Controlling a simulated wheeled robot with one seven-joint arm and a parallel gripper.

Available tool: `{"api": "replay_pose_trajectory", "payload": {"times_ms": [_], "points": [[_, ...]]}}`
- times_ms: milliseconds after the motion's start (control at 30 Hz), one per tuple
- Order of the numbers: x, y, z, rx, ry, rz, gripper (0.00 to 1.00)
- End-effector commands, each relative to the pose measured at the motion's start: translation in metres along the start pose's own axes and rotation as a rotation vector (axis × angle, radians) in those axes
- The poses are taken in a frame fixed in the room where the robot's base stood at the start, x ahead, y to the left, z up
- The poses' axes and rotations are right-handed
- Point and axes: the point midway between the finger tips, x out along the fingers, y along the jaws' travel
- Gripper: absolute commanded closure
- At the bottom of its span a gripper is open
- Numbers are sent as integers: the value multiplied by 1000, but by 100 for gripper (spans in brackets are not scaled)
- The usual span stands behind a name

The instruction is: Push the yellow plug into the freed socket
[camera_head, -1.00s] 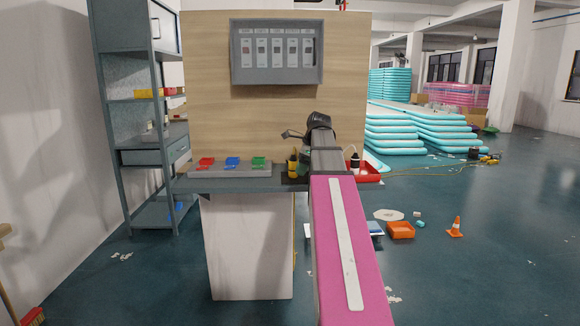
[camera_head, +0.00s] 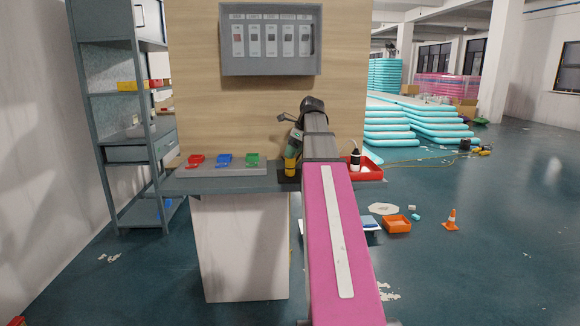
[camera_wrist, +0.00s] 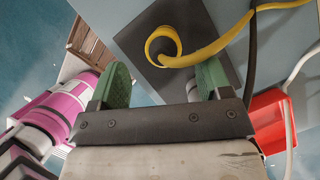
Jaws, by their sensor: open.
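The yellow plug (camera_head: 290,167) stands on the bench top, below my gripper (camera_head: 295,143). In the wrist view the plug (camera_wrist: 163,45) appears as a yellow round end with a thick yellow cable running right, over a dark square pad (camera_wrist: 205,30). My gripper (camera_wrist: 165,78) is open with its green fingers spread, and the plug shows ahead of the gap between them, not gripped. Red (camera_head: 195,160), blue (camera_head: 224,159) and green (camera_head: 252,159) pieces sit on a grey block at the bench's left. I cannot tell which place is the freed socket.
The bench (camera_head: 225,184) stands before a wooden panel with a grey switch box (camera_head: 270,40). A red tray (camera_head: 369,174) with a black-and-white item (camera_head: 355,160) is right of my arm. Shelving (camera_head: 120,110) stands left. An orange bin (camera_head: 397,224) and a cone (camera_head: 451,220) are on the floor.

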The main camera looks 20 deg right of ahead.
Motion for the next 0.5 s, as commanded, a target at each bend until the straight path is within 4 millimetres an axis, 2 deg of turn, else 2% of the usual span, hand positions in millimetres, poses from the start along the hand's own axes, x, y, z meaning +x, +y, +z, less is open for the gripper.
{"api": "replay_pose_trajectory", "payload": {"times_ms": [167,400,500], "points": [[14,-2,0,0,1,2,29],[46,-4,0,-1,1,2,29],[51,-4,0,-1,0,0,29]]}}
